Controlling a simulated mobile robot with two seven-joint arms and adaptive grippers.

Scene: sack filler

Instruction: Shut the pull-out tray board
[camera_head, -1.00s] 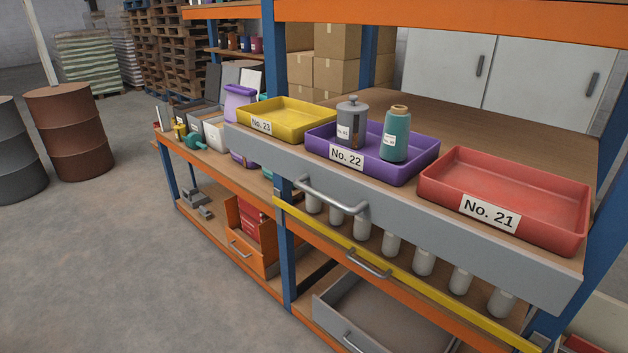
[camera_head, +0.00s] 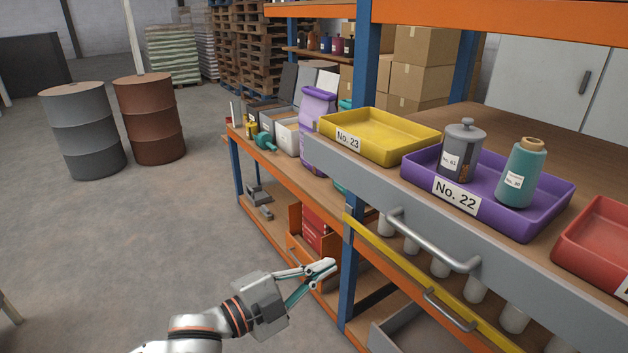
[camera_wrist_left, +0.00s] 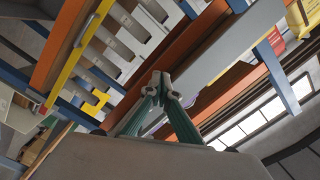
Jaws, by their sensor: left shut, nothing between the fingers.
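The pull-out tray board (camera_head: 530,268) has a grey front panel with a grey bar handle (camera_head: 432,243). It stands out from the shelf in the head view. It carries a yellow tray No. 23 (camera_head: 372,145), a purple tray No. 22 (camera_head: 497,222) and a red tray (camera_head: 595,245) cut off by the picture's edge. My left gripper (camera_head: 328,268) is shut and empty, below and left of the handle, apart from it. Its closed fingertips also show in the left wrist view (camera_wrist_left: 161,84). My right gripper is not in view.
A blue upright (camera_head: 349,290) stands just right of my left gripper. A yellow-edged board (camera_head: 400,266) with its own handle lies below the tray board. A grey canister (camera_head: 462,150) and a teal bottle (camera_head: 522,172) stand in tray No. 22. Open floor (camera_head: 150,240) lies left.

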